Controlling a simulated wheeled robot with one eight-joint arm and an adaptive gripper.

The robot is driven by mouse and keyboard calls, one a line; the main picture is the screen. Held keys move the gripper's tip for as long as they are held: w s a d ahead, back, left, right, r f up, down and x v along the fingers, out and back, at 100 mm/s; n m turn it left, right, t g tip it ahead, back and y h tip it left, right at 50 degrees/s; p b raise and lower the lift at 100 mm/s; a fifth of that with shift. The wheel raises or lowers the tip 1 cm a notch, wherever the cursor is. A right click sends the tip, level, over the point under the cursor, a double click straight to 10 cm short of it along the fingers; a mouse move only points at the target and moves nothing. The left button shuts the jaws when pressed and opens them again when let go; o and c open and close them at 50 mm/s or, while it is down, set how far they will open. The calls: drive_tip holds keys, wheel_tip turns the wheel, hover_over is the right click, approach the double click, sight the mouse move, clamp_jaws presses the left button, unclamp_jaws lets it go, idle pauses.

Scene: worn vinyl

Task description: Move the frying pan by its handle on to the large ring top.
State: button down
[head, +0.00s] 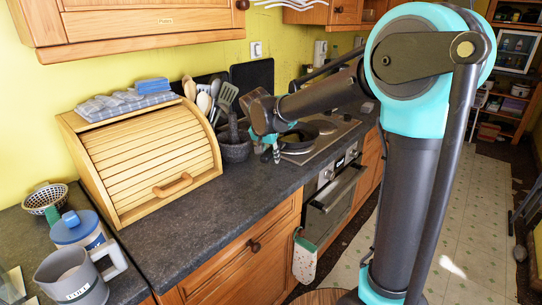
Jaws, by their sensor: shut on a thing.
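The dark frying pan (299,138) shows in the head view at the near left part of the hob (338,139), just right of my gripper. My gripper (271,154) points down over the worktop edge of the hob and is shut on the pan's handle. The handle is mostly hidden by the fingers. I cannot tell whether the pan touches the hob. A dark round ring top (324,127) shows behind the pan, partly hidden by my arm. The other ring tops are hard to make out.
A dark mortar with pestle (235,149) stands close left of my gripper. Behind it is a utensil pot with spoons and a spatula (226,97). A wooden bread bin (150,158) fills the left worktop. An oven (335,190) is under the hob. The front worktop (225,212) is clear.

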drive_tip(key=shift+f, duration=0.25)
idle(0.4)
drive_tip(key=c, duration=1.2)
unclamp_jaws()
drive_tip(key=shift+s+r, duration=0.1)
drive_tip(key=shift+r, duration=0.05)
drive_tip(key=shift+v, duration=3.8)
